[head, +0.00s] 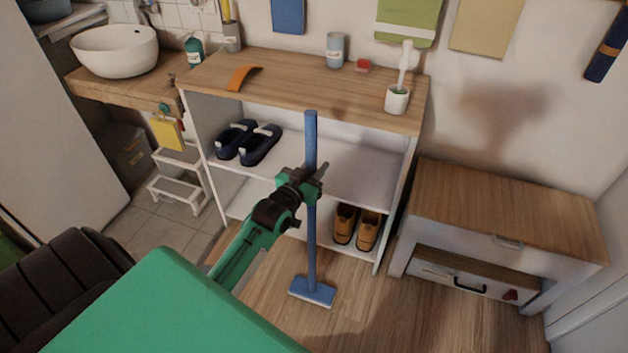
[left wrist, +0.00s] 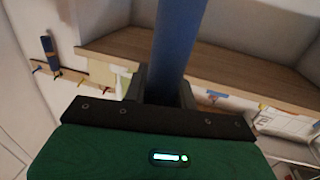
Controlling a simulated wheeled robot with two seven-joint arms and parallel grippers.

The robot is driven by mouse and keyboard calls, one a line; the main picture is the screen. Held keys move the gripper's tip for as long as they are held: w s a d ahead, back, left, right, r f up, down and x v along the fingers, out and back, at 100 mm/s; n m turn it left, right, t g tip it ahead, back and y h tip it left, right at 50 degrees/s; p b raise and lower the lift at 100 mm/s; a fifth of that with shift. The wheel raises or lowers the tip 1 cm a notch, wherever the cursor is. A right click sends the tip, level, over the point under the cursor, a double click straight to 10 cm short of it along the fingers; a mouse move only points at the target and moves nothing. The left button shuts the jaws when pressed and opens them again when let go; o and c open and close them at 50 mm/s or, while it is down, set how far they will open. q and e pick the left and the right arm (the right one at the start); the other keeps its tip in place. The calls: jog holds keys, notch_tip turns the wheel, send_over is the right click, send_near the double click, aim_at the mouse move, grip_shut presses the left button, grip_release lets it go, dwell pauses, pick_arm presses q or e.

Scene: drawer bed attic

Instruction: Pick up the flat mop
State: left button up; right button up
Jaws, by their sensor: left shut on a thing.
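The flat mop (head: 311,244) is blue, with a long upright handle and a flat rectangular head (head: 312,291) low at the wooden floor, in front of the shelf unit. I cannot tell whether the head touches the floor. My left gripper (head: 313,184) is shut on the mop's handle, around its middle. In the left wrist view the blue handle (left wrist: 178,45) stands between the fingers of my left gripper (left wrist: 163,90). My right gripper is not in view.
A shelf unit (head: 300,85) with dark shoes (head: 260,145) and brown boots (head: 367,231) stands right behind the mop. A low wooden cabinet (head: 510,205) is at the right. A white step stool (head: 178,180) and a washbasin (head: 115,50) are at the left. Some floor near the mop head is clear.

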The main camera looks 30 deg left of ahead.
pick_arm(q)
notch_tip(320, 180, up, 19)
jog(key=p, duration=0.3)
jog(key=o, duration=0.3)
jog(key=shift+r, duration=0.5)
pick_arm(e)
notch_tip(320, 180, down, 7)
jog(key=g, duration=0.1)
pick_arm(q)
jog(key=shift+f, duration=0.1)
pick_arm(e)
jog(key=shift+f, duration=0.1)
